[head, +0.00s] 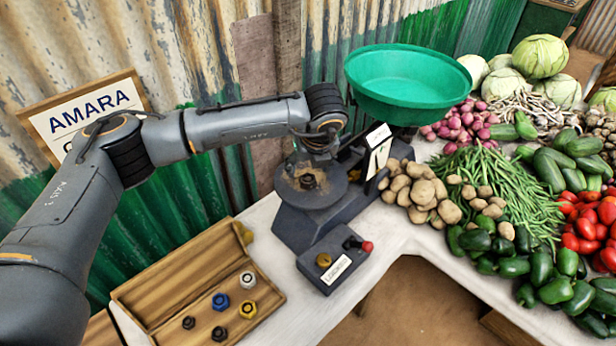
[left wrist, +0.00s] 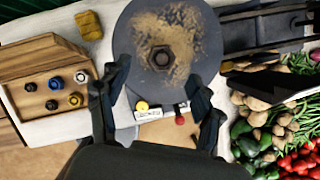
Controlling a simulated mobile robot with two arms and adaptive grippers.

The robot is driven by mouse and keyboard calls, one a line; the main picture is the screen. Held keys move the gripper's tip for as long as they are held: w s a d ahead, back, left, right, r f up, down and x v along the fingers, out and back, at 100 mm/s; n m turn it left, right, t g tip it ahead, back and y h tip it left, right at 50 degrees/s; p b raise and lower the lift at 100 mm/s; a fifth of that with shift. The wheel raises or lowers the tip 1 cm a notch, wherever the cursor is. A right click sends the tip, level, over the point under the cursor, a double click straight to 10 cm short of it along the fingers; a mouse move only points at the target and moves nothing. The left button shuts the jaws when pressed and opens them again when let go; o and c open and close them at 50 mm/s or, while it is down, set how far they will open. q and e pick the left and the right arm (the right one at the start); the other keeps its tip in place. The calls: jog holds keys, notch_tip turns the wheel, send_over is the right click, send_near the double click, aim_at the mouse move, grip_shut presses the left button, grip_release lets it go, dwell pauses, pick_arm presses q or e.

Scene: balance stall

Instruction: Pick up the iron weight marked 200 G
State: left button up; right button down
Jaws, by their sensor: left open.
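A dark hexagonal weight (head: 308,181) stands on the round, dusty dark plate (head: 326,194) of the scale. The weight (left wrist: 162,57) also shows in the left wrist view, beyond my fingertips. My left gripper (head: 318,150) is open and empty, above the plate; its fingers (left wrist: 160,76) are spread wide. A wooden weight box (head: 178,260) holds a silver weight (head: 248,279), a blue weight (head: 220,301), a yellow weight (head: 247,309) and two black weights (head: 188,322) (head: 219,333). No weight's marking is readable, so I cannot tell which is 200 G.
The scale's green pan (head: 402,85) stands at the back right. A small box (head: 336,262) with a yellow knob and red-tipped lever sits in front of the scale. Potatoes (head: 425,190), beans and peppers crowd the right.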

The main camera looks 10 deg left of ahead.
aim_at(308, 179)
pick_arm(q)
jog(key=shift+p+x, duration=0.95)
jog(key=shift+x, duration=0.1)
jog(key=x, duration=0.3)
jog(key=shift+s+d+f+p, duration=0.1)
jog(key=shift+d+f+p, duration=0.15)
jog(key=shift+p, duration=0.15)
jog(key=shift+f, duration=0.1)
jog(key=shift+c, duration=0.2)
jog(key=c, duration=1.1)
grip_shut()
pick_arm(e)
jog(key=w+r, duration=0.2)
jog(key=r, duration=0.1)
jog(key=shift+w+a, duration=0.3)
